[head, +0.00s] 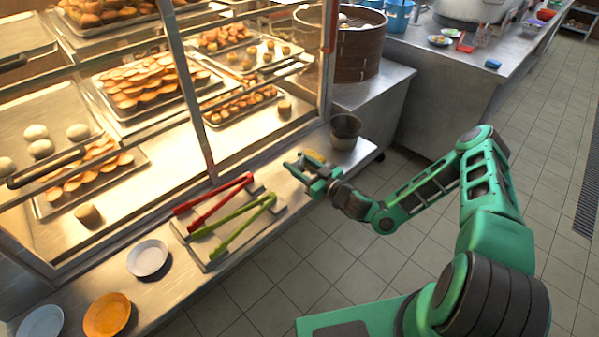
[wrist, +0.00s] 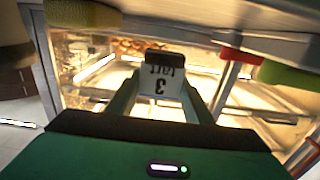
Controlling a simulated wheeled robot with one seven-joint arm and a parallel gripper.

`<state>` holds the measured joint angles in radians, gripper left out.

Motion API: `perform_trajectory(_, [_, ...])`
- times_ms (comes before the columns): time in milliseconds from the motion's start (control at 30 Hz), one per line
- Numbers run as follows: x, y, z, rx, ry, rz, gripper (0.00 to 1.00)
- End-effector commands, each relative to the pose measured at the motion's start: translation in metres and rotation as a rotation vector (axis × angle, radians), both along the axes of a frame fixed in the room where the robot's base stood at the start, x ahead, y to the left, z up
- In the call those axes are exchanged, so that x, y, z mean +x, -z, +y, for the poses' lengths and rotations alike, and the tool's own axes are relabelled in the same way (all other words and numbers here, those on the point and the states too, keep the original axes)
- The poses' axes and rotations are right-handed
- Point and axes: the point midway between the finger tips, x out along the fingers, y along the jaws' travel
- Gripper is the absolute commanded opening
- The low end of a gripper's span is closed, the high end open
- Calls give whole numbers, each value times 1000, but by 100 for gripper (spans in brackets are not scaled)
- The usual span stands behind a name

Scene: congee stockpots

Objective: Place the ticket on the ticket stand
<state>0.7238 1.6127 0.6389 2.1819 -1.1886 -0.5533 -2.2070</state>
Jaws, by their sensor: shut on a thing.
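My gripper (head: 308,168) is shut on the ticket (wrist: 165,96), over the steel counter in front of the glass case. In the wrist view the ticket is a small white card between the two green fingers (wrist: 165,88). It reads "tart" and "3", upside down in this view. A dark piece lies against its upper edge; I cannot tell whether it belongs to the ticket. In the head view the ticket is too small to make out clearly. A small yellowish thing (head: 315,156) is just behind my gripper. I cannot make out the ticket stand with certainty.
Red tongs (head: 213,200) and green tongs (head: 232,230) lie on a tray left of my gripper. A dark cup (head: 345,131) stands to its right. The glass case holds pastries. Plates (head: 147,258) stand at the front left. A steamer (head: 355,45) stands behind.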

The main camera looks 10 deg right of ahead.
Motion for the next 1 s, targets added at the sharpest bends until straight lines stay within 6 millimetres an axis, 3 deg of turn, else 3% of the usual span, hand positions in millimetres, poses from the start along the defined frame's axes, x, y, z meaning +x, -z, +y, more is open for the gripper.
perform_trajectory(167, [6,7,0,0,0,1,24])
perform_trajectory(467, [5,42,0,1,1,2,24])
perform_trajectory(833, [5,46,0,0,1,1,24])
perform_trajectory(867, [5,46,-1,0,1,1,53])
perform_trajectory(900, [5,46,-1,0,1,1,63])
perform_trajectory(1000, [5,45,-1,0,1,1,65])
